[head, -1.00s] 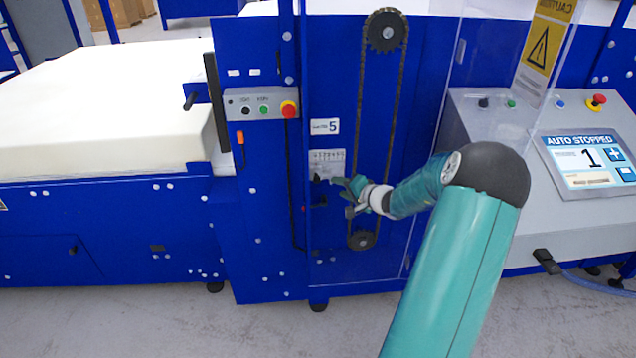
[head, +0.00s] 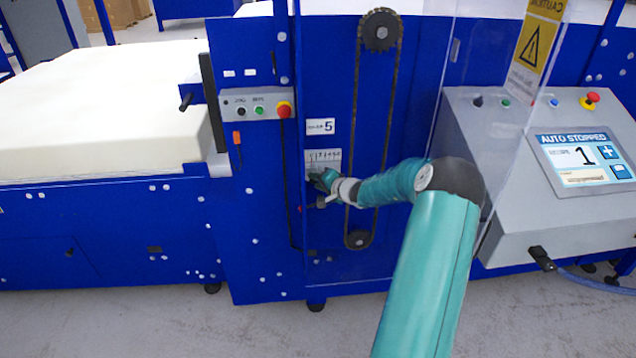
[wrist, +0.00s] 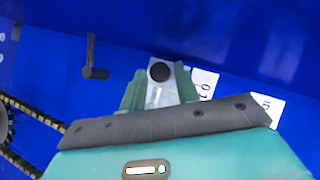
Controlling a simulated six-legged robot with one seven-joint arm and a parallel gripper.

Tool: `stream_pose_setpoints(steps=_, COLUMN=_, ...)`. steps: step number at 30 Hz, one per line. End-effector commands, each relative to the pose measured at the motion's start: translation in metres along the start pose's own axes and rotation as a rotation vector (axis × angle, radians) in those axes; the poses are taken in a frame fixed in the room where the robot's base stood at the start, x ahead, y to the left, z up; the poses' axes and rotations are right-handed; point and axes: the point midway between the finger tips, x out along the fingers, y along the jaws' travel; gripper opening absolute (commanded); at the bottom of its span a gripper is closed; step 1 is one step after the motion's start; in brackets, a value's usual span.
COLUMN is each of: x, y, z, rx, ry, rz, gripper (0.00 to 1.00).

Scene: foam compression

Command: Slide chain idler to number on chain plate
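The chain plate (head: 331,156) is a pale label with a row of small numbers on the blue panel, left of the chain. My gripper (head: 318,181) is at its lower edge and covers part of it. In the wrist view, a round black knob (wrist: 160,72), seemingly the chain idler, shows between my two green fingertips (wrist: 159,88). The fingers are apart, with a grey surface between them; I cannot tell whether they touch the knob. The number labels (wrist: 204,82) are just right of the fingers. The idler is hidden in the head view.
A number card reading 5 (head: 320,127) is above the plate. The chain (head: 354,120) runs vertically to its right, beside a clear guard panel (head: 432,110). A black crank-like handle (wrist: 94,62) juts out left of my fingers. The screen (head: 585,157) reads AUTO STOPPED and 1.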

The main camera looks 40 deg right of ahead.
Motion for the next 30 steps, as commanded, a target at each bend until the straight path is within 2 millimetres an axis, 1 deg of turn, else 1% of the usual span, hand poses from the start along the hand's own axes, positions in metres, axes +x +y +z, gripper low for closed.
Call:
stream_pose_setpoints(steps=1, x=0.0, y=0.0, z=0.0, rx=0.0, ry=0.0, rz=0.0, gripper=0.21)
stream_pose_setpoints(steps=4, x=0.0, y=0.0, z=0.0, rx=0.0, ry=0.0, rz=0.0, gripper=0.01)
stream_pose_setpoints(steps=5, x=0.0, y=0.0, z=0.0, rx=0.0, ry=0.0, rz=0.0, gripper=0.0)
stream_pose_setpoints(steps=8, x=0.0, y=0.0, z=0.0, rx=0.0, ry=0.0, rz=0.0, gripper=0.0)
stream_pose_setpoints(steps=11, x=-0.003, y=0.003, z=-0.005, rx=0.0, ry=0.002, rz=0.001, gripper=0.0)
stream_pose_setpoints(steps=14, x=-0.012, y=0.011, z=-0.017, rx=-0.001, ry=0.004, rz=0.001, gripper=0.0)
stream_pose_setpoints(steps=18, x=-0.029, y=0.025, z=-0.04, rx=-0.001, ry=0.005, rz=0.002, gripper=0.0)
stream_pose_setpoints(steps=21, x=-0.037, y=0.032, z=-0.05, rx=0.0, ry=0.004, rz=0.002, gripper=0.0)
stream_pose_setpoints(steps=24, x=-0.041, y=0.035, z=-0.054, rx=0.001, ry=0.002, rz=0.001, gripper=0.0)
stream_pose_setpoints(steps=30, x=-0.041, y=0.035, z=-0.054, rx=0.002, ry=0.001, rz=0.002, gripper=0.0)
